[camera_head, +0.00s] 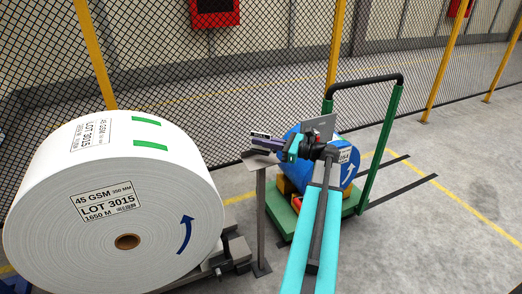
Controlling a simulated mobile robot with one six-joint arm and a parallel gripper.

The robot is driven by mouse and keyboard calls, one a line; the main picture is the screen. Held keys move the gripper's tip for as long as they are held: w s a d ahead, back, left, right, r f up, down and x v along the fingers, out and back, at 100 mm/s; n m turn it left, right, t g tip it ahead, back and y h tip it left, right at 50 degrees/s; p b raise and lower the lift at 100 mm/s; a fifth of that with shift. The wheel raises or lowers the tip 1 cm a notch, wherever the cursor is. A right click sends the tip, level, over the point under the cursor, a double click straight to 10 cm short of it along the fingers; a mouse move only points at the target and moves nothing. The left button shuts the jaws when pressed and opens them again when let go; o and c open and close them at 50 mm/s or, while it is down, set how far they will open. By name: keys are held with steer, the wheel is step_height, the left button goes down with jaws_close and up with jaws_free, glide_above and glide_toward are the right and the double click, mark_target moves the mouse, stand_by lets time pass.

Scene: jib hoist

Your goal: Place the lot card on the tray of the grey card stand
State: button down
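The grey card stand (261,220) is a thin post on a small foot, right of the big white roll. Its small tilted tray (256,160) is at the top. My gripper (262,143) reaches in from the right, with its dark fingers pointing left just above the tray in this view. I cannot tell whether the fingers touch the tray or how far apart they are. The lot card cannot be clearly made out. The fingers are too small to show whether anything is between them, and they hide part of the tray.
A large white roll (75,225) labelled LOT 3015 fills the left, with dark machinery (232,250) by its base. A green cart (374,150) carrying a blue roll (347,172) stands behind my arm. A mesh fence (270,60) runs behind. The floor at right is clear.

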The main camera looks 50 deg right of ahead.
mark_target(262, 149)
steer(key=shift+f, duration=1.75)
steer(key=shift+f, duration=0.15)
steer(key=c, duration=2)
jaws_free()
steer(key=shift+s, duration=0.1)
steer(key=v, duration=1.2)
